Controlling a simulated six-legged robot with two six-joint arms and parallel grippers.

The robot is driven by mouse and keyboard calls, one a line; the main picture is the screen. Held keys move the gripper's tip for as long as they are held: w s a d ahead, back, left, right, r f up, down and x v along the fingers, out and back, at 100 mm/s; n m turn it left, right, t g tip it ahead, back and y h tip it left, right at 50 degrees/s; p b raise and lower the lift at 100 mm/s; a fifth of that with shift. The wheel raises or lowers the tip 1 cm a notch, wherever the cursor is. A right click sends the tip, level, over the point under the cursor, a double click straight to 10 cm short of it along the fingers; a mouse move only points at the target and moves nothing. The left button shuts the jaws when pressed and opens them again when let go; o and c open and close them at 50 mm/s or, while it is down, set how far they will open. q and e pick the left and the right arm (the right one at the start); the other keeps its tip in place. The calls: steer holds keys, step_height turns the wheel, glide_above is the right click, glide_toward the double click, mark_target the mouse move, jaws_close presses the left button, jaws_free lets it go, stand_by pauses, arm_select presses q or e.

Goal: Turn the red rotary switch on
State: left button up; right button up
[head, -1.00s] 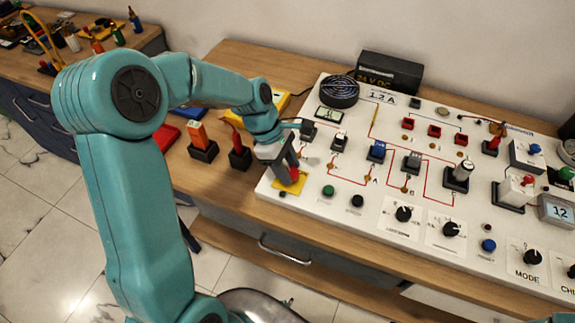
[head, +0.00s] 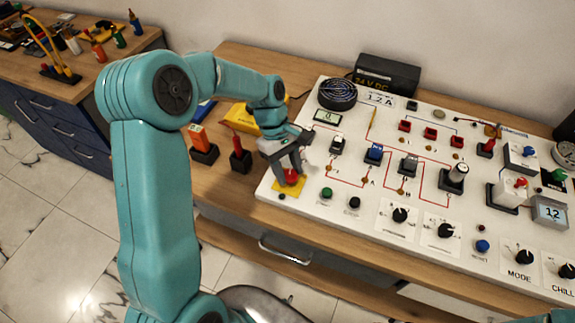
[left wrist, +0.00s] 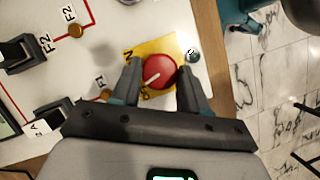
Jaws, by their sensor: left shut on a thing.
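The red rotary switch (head: 291,176) sits on a yellow plate (head: 280,189) at the near left corner of the white panel. In the left wrist view its round red knob (left wrist: 160,71) carries a white pointer line, which runs at a slant. My left gripper (head: 289,172) is over the switch from above, shut on the knob. In the left wrist view its two dark fingers (left wrist: 161,82) stand on either side of the knob. My right gripper is not in view.
The white panel (head: 310,196) carries several knobs, buttons and toggles to the right of the switch. A black knob (head: 400,215) and a green button (head: 327,193) are nearby. A red-handled tool (head: 238,150) stands in a holder left of the panel.

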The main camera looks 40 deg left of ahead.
arm_select(q)
steer(key=m, duration=0.2)
steer(key=m+g, duration=0.1)
steer(key=m, duration=0.1)
steer(key=m+y+p, duration=0.1)
steer(key=shift+w+r+m+g, duration=0.15)
steer(key=shift+w+m+g, duration=0.1)
steer(key=shift+m+g, duration=0.15)
steer(key=m+y, duration=0.1)
steer(key=m, duration=0.2)
steer(key=shift+w+d+g, duration=0.1)
steer(key=shift+g, duration=0.3)
steer(key=shift+d+m+y, duration=0.1)
steer(key=shift+m+y, duration=0.5)
steer(key=shift+m, duration=1)
steer(key=shift+g, duration=0.3)
steer(key=o, duration=1)
steer(key=shift+o, duration=0.2)
